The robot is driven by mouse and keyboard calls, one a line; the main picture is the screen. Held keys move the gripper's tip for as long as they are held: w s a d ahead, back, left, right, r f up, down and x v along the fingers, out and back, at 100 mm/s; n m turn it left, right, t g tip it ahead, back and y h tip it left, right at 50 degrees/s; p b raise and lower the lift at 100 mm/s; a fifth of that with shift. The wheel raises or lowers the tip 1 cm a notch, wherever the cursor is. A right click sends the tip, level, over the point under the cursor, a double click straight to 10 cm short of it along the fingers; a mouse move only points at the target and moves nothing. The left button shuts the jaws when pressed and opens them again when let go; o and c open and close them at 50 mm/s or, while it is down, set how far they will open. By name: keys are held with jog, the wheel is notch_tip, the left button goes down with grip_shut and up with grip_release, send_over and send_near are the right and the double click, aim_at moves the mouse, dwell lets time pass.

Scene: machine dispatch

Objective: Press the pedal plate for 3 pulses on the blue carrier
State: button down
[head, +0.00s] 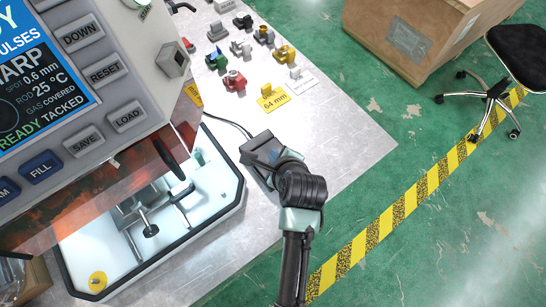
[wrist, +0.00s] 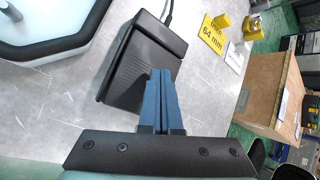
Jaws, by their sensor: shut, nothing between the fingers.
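The black foot pedal (wrist: 150,55) lies on the grey metal table, with a ribbed plate and a cable at its far end. In the head view the pedal (head: 262,148) is partly hidden by my arm. My gripper (wrist: 161,74) is shut and empty, its blue fingertips over the near right part of the pedal plate. I cannot tell whether they touch it. The machine (head: 75,85) stands at the left with its lit chamber (head: 215,205) behind an orange window. I cannot clearly make out a blue carrier inside the chamber.
Several small coloured fixtures, among them a red one (head: 234,81) and a yellow one (head: 285,54), stand at the table's back. A yellow 64 mm card (head: 272,99) lies near them.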

jog(key=shift+s+f, duration=0.2)
jog(key=shift+f, duration=0.55)
dwell(0.7)
jog(key=shift+r, duration=0.1)
jog(key=shift+w+r+p, duration=0.2)
jog(key=shift+r+p, duration=0.8)
jog(key=r+p, duration=0.5)
jog(key=shift+w+a+r+p, duration=0.1)
jog(key=shift+w+a+p, duration=0.1)
jog(key=shift+p, duration=0.15)
dwell(2.1)
